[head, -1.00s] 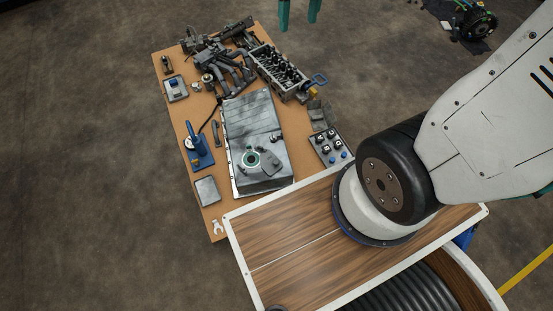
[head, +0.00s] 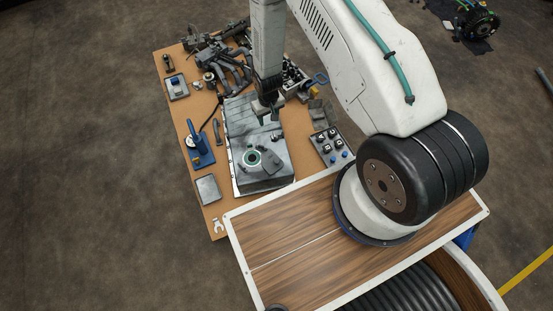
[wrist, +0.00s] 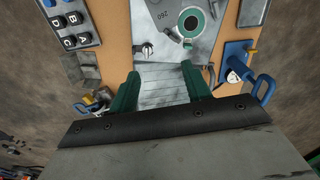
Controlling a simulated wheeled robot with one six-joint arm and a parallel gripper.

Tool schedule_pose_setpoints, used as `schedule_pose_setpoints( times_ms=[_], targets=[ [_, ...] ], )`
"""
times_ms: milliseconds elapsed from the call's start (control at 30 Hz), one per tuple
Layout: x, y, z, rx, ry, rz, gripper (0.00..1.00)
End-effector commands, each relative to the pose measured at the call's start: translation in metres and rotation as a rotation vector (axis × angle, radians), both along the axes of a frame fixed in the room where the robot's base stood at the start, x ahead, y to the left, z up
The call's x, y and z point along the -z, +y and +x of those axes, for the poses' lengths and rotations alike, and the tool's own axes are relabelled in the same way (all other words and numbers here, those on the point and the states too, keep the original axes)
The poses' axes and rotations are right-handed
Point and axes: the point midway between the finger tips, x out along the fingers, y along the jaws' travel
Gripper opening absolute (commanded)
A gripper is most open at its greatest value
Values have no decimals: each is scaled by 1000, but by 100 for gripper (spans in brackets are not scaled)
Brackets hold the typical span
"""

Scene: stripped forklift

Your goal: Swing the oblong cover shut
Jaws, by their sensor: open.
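The grey tank (head: 240,120) lies on the bench with a green-rimmed round opening (head: 252,158) near its lower end. The oblong cover (head: 271,162) appears as a dark grey piece to the right of the opening, which is uncovered. My gripper (head: 267,114) is over the tank's upper part, beyond the cover, and holds nothing. In the wrist view my gripper (wrist: 160,84) has its two green fingers wide apart over the ribbed tank top. The green ring (wrist: 192,22) and a small knob (wrist: 146,50) show ahead of them; I cannot make out the cover's outline there.
A blue stand with a gauge (head: 197,150) is left of the tank, and a switch panel (head: 330,147) is at its right. Engine parts (head: 225,65) crowd the bench's far end.

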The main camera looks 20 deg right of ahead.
Motion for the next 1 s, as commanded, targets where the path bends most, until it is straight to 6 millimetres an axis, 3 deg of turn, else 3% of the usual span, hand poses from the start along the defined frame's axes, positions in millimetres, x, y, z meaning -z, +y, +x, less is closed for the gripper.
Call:
schedule_pose_setpoints(
  times_ms=[33,100,200,300,500,800,1000],
  targets=[
    [32,0,-14,-3,13,-1,48],
    [67,1,-30,-6,17,-1,48],
    [105,1,-50,-11,19,-1,48],
    [130,0,-65,-13,21,-1,48],
    [154,0,-77,-15,20,-1,48],
    [200,0,-77,-15,20,-1,48],
    [221,0,-76,-15,19,-1,48]
  ],
)
